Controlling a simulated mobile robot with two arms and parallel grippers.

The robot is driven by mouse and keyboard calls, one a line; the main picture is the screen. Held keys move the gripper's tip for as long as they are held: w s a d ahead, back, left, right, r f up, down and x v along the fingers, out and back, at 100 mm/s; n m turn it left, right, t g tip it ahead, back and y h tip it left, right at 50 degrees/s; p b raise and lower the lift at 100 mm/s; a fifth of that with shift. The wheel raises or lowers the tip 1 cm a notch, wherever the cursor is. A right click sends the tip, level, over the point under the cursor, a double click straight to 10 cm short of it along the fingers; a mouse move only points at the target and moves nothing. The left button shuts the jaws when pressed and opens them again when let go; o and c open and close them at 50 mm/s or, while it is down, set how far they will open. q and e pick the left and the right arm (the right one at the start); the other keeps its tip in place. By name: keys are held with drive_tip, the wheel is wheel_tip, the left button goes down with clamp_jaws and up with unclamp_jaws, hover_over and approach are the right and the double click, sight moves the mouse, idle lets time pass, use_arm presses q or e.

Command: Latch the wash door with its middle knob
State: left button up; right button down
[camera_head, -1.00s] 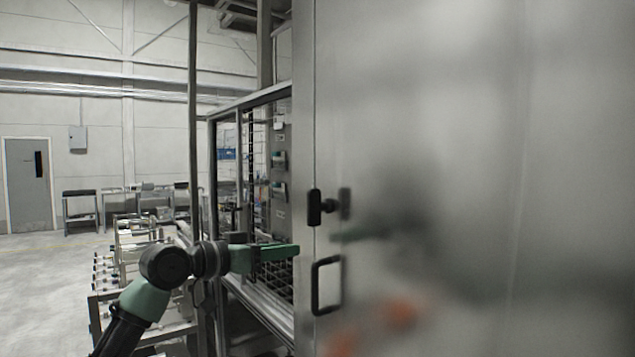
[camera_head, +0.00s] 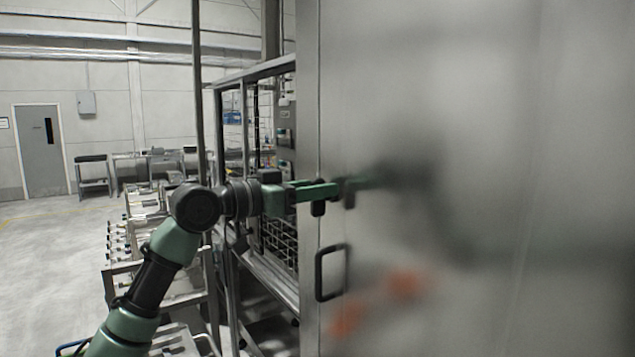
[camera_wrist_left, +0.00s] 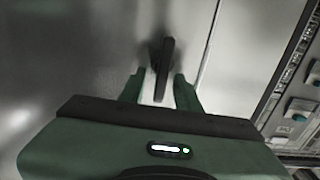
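The wash door (camera_head: 440,110) is a large shiny steel panel filling the right of the head view. Its black middle knob (camera_head: 318,209) sits near the panel's left edge, above a black loop handle (camera_head: 321,275). My left gripper (camera_head: 336,189) reaches in from the left and its green fingers hide the knob's upper part. In the left wrist view the long knob (camera_wrist_left: 163,70) stands between the two fingers of my left gripper (camera_wrist_left: 157,88). The fingers are spread with gaps beside the knob; contact is not clear. My right gripper is out of view.
A metal frame with a wire grid (camera_head: 278,240) stands left of the door. Carts and benches (camera_head: 125,240) line the floor behind my arm. Open floor (camera_head: 45,260) lies at the far left. The panel mirrors my arm and orange blurs.

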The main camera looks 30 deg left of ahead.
use_arm(q)
drive_tip(key=shift+s, duration=0.1)
clamp_jaws()
drive_tip(key=shift+f+m, duration=0.15)
drive_tip(key=shift+m, duration=0.15)
drive_tip(key=shift+d+m+b, duration=0.15)
drive_tip(key=shift+m+b, duration=0.25)
drive_tip(key=shift+m, duration=0.4)
drive_tip(key=m, duration=0.5)
drive_tip(key=d+f+m+b, duration=0.1)
drive_tip(key=m, duration=0.4)
drive_tip(key=m+b, duration=0.1)
drive_tip(key=m, duration=0.4)
drive_tip(key=shift+s+d+f+m, duration=0.15)
drive_tip(key=shift+s+f+m, duration=0.15)
drive_tip(key=shift+s+f, duration=0.1)
drive_tip(key=shift+w, duration=0.1)
